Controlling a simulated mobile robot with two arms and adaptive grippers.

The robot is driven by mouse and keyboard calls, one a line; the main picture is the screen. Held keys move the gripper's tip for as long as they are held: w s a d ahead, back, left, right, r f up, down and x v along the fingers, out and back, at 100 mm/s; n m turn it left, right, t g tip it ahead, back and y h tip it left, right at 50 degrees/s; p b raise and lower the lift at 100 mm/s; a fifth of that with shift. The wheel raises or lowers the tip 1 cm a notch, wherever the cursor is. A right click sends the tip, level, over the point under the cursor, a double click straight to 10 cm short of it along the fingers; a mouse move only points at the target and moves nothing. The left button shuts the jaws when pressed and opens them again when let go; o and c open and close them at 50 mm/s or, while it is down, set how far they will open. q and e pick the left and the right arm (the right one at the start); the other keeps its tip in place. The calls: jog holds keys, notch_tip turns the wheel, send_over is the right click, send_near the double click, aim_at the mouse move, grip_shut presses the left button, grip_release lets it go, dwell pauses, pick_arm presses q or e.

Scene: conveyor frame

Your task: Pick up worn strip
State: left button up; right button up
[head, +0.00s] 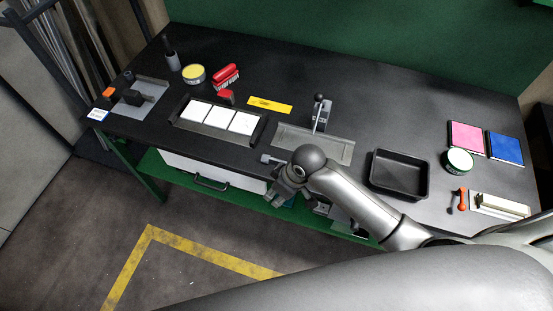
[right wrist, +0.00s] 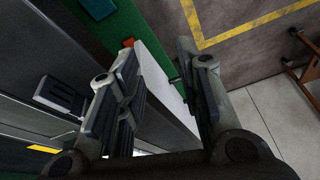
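No strip is clearly marked as worn. A long pale strip (head: 498,205) lies at the right end of the bench. A grey plate (head: 325,147) with a raised edge lies mid-bench, with an upright lever clamp (head: 319,115) at its back. I cannot tell whether a strip sits in it. My right gripper (head: 283,192) is at the bench's front edge, in front of the grey plate. In the right wrist view the right gripper (right wrist: 156,55) has its fingers apart with nothing between them. My left gripper is not in view.
A black tray (head: 399,190) stands right of the grey plate. An orange-handled tool (head: 462,200) lies at right. The bench's back middle is clear.

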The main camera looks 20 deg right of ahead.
jog(key=w+r+n, duration=0.1)
jog(key=w+r, duration=0.2)
jog(key=w, duration=0.1)
notch_tip(320, 180, up, 5)
jog(key=n+g+h+p, duration=0.1)
jog(key=n+h+p, duration=0.1)
send_over(282, 161)
jog(key=s, duration=0.1)
jog(key=shift+d+f, duration=0.1)
jog(key=shift+d, duration=0.3)
jog(key=f, duration=0.2)
jog(key=f+p, duration=0.1)
jog(key=f, duration=0.2)
jog(key=shift+w+a+f, duration=0.3)
jog(key=shift+f, duration=0.05)
jog(key=shift+f+p, duration=0.35)
jog(key=shift+f, duration=0.4)
jog(key=shift+w, duration=0.1)
grip_shut()
